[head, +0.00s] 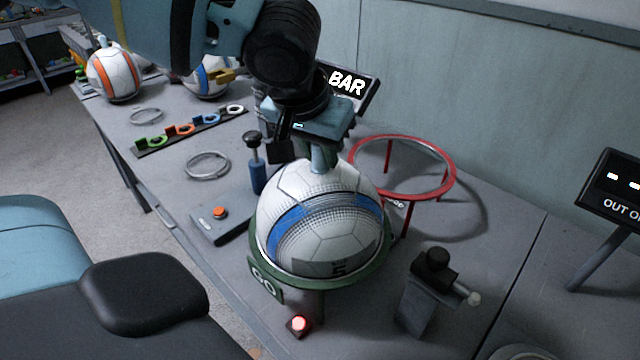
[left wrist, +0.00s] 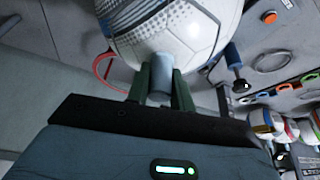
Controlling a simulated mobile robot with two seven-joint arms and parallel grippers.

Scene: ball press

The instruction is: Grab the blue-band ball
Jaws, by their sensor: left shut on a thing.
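The large white blue-band ball (head: 320,215) is at the green ring stand (head: 382,272) marked GO, with its lower part inside the ring. Whether it rests on the ring or is slightly raised is hard to tell. My left gripper (head: 318,158) is above it, pointing down, shut on the short grey stem at the ball's top. In the left wrist view, the green fingers (left wrist: 161,82) sit on either side of the grey stem (left wrist: 160,84), with the ball (left wrist: 185,40) beyond. My right gripper is not in view.
A red ring stand (head: 452,180) is empty behind the ball. A grey post with a black knob (head: 425,285) is at the right front. A blue plunger (head: 257,175) and an orange button box (head: 222,222) are at the left. An orange-band ball (head: 113,75) stands at the back.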

